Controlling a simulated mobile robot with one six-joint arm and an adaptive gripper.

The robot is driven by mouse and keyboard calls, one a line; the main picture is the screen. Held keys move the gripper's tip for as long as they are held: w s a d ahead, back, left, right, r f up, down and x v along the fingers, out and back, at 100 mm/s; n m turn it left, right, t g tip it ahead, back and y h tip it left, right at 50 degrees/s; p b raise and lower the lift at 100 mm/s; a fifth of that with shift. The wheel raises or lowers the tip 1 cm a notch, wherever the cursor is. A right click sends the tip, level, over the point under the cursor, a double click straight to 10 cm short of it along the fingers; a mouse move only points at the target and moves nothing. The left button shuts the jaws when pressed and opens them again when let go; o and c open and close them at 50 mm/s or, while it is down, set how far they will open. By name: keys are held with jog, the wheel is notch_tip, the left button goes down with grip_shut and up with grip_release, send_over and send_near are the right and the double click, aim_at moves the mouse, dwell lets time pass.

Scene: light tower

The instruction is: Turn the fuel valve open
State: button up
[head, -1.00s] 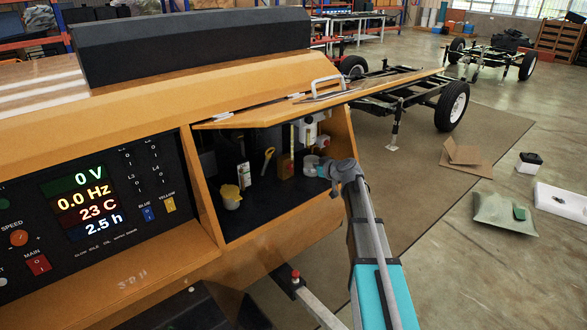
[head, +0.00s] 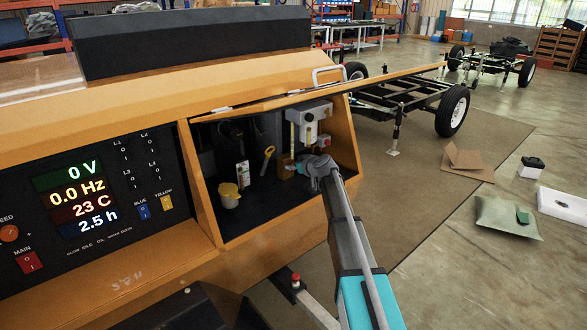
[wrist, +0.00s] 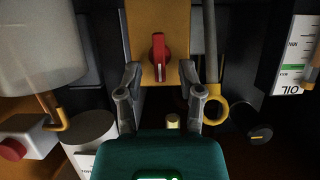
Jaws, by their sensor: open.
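The fuel valve shows in the wrist view as a red lever handle (wrist: 157,57) on a yellow-orange block (wrist: 144,22). The handle points up and down in that picture. My gripper (wrist: 159,72) is open, with one finger on each side of the block's lower part and the handle lying between and slightly beyond the tips. No contact with the handle shows. In the head view my gripper (head: 306,165) is inside the open compartment, beside the yellow block (head: 286,167). The red handle cannot be made out there.
A yellow ring-handled dipstick (wrist: 214,108) stands close right of the fingers. A white tank (wrist: 40,45), a red button (wrist: 12,149) and a pale cylinder (wrist: 90,135) are on the left. The raised compartment door (head: 330,92) hangs above my arm. A yellow-capped container (head: 228,195) stands left.

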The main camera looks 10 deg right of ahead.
grip_shut()
dwell(0.3)
jog(key=shift+m, duration=0.3)
jog(key=shift+w+d+f+m+g+y+b, duration=0.1)
jog(key=shift+d+m+g+y+b, duration=0.1)
jog(key=shift+m+y, duration=0.3)
jog(key=shift+w+d+f+m+g+y+b, duration=0.1)
jog(key=shift+m+g+y+b, duration=0.1)
jog(key=shift+m+y, duration=0.3)
jog(key=m, duration=0.1)
jog(key=m+y+b, duration=0.2)
jog(key=shift+w+d+f+g, duration=0.1)
jog(key=shift+d+f+g, duration=0.05)
jog(key=shift+f+g, duration=0.15)
jog(key=m+b, duration=0.1)
jog(key=m+y+b, duration=0.1)
jog(key=m, duration=0.1)
jog(key=m+y+b, duration=0.1)
jog(key=shift+d+f+m+b, duration=0.15)
jog(key=shift+f+m+b, duration=0.15)
jog(key=shift+f+m+t+y+b, duration=0.1)
jog(key=shift+m+t+y+b, duration=0.3)
jog(key=shift+m+y+b, duration=0.75)
jog(key=shift+m+h, duration=0.35)
jog(key=shift+m, duration=0.2)
